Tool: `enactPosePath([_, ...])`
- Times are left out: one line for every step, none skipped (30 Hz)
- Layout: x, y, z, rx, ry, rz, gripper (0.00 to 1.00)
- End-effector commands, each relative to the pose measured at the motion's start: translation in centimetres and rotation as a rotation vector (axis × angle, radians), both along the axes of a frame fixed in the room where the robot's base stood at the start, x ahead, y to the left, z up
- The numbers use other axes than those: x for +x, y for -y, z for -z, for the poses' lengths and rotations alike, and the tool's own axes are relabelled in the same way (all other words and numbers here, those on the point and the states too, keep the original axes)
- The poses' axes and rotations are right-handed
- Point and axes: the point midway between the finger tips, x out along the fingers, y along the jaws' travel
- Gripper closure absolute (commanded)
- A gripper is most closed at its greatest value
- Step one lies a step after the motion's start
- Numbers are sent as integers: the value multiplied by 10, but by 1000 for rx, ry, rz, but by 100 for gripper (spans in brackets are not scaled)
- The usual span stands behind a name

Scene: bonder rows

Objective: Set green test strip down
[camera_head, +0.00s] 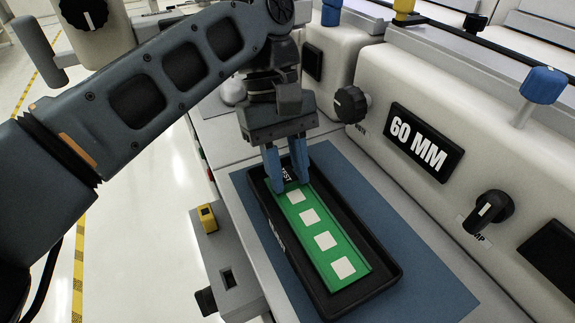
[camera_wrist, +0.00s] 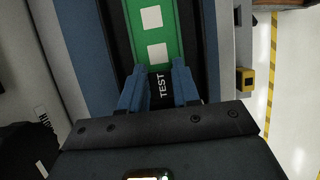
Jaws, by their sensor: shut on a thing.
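The green test strip (camera_head: 320,237) is long and flat, with several white squares along it. It lies lengthwise within the walls of a black tray (camera_head: 385,270); whether it rests on the tray's floor I cannot tell. My gripper (camera_head: 286,180) is shut on the strip's far end, with one blue finger at each side.
The tray stands on a blue mat (camera_head: 420,262) on a light bench. A cream machine (camera_head: 450,130) with a 60 MM label and knobs stands along the right. A yellow-topped block (camera_head: 207,217) is at the bench's left edge, with open floor beyond.

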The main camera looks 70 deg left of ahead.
Motion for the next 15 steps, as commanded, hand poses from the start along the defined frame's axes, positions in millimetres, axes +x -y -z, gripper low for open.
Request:
enactPosePath([0,0,2,0,0,0,99])
enactPosePath([0,0,1,0,0,0,67])
enactPosePath([0,0,1,0,0,0,63])
enactPosePath([0,0,1,0,0,0,60])
enactPosePath([0,0,1,0,0,0,58])
enactPosePath([0,0,1,0,0,0,54])
enactPosePath([0,0,1,0,0,0,51])
enactPosePath([0,0,1,0,0,0,48])
enactPosePath([0,0,1,0,0,0,44])
enactPosePath([0,0,1,0,0,0,44])
enactPosePath([0,0,1,0,0,0,44])
enactPosePath([0,0,1,0,0,0,44])
enactPosePath([0,0,1,0,0,0,44])
enactPosePath([0,0,1,0,0,0,44])
enactPosePath([0,0,1,0,0,0,44])
